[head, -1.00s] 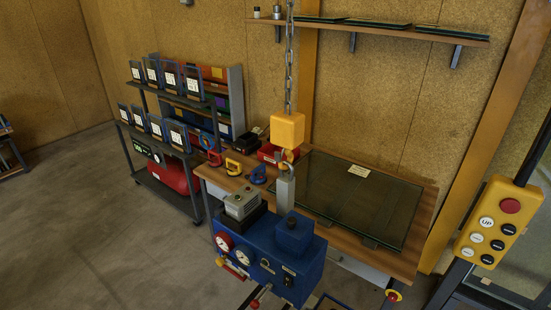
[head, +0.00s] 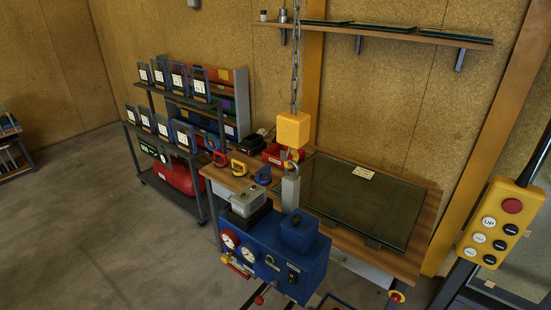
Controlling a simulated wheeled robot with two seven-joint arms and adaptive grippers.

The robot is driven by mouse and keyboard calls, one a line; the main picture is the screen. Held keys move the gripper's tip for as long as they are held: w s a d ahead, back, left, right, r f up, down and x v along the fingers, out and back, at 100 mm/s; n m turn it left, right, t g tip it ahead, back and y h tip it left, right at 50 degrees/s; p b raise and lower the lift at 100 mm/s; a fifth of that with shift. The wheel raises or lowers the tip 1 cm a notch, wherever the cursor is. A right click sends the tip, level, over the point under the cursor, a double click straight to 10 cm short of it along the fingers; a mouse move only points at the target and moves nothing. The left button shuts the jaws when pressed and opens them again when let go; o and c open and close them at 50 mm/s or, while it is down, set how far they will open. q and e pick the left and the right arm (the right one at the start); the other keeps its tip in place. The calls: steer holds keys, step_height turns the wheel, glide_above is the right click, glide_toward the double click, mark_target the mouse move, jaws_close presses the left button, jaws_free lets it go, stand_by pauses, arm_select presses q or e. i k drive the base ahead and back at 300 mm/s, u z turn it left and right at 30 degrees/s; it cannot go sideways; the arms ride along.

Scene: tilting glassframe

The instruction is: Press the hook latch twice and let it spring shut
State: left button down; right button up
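A yellow hoist block (head: 293,129) hangs on a chain (head: 295,75) above the workbench. A hook (head: 290,157) hangs under the block, and a grey metal lifting eye (head: 290,188) stands below it on the blue lifter unit (head: 293,250). The hook appears to sit at the top of the eye. The latch is too small to make out. Neither of my grippers shows in the head view.
A yellow push-button pendant (head: 502,223) hangs at the right. A wooden workbench (head: 425,222) bears a glass sheet (head: 350,197) and suction cups (head: 238,169). A dark cart (head: 165,185) with framed panes stands at the left.

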mark_target(284, 154)
steer(key=z, duration=0.05)
steer(key=k, duration=0.4)
steer(key=z, duration=2.05)
steer(key=i, duration=1.45)
steer(key=u, duration=2.35)
